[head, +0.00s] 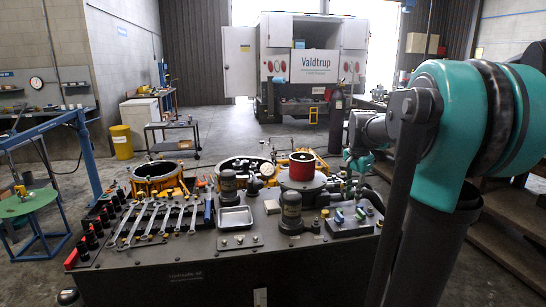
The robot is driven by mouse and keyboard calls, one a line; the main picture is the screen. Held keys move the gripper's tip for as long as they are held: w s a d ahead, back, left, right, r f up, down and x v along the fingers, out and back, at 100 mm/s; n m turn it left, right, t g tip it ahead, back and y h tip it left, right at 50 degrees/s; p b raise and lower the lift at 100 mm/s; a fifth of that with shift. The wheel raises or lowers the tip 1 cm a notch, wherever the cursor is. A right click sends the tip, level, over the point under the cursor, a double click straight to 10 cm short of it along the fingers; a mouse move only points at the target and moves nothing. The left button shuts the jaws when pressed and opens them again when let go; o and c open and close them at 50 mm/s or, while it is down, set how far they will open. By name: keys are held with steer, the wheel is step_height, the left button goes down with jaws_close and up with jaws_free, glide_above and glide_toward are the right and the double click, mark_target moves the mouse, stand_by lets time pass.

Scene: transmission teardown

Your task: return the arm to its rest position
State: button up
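My arm, with its teal joint covers (455,130), fills the right side of the head view. It reaches away from the camera over the right end of the workbench (190,275). Its far end and my gripper (358,168) are small and dark against bench clutter, near the right rear of the bench. I cannot tell whether the fingers are open or shut, or whether they touch or hold anything.
A blue frame (85,150) stands left. A cart (172,138) and a van (300,65) stand behind. Open floor lies between bench and van.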

steer(key=s+a+f+n+t, duration=0.1)
steer(key=s+a+f+n, duration=0.2)
steer(key=s+f+n, duration=0.3)
steer(key=s+a+f+n+t, duration=0.2)
steer(key=s+a+f+n, duration=0.2)
steer(key=s+f, duration=1)
steer(key=shift+s+a+n, duration=0.2)
steer(key=shift+s+n, duration=0.2)
steer(key=shift+n, duration=0.5)
steer(key=shift+o, duration=0.6)
steer(key=shift+r, duration=0.1)
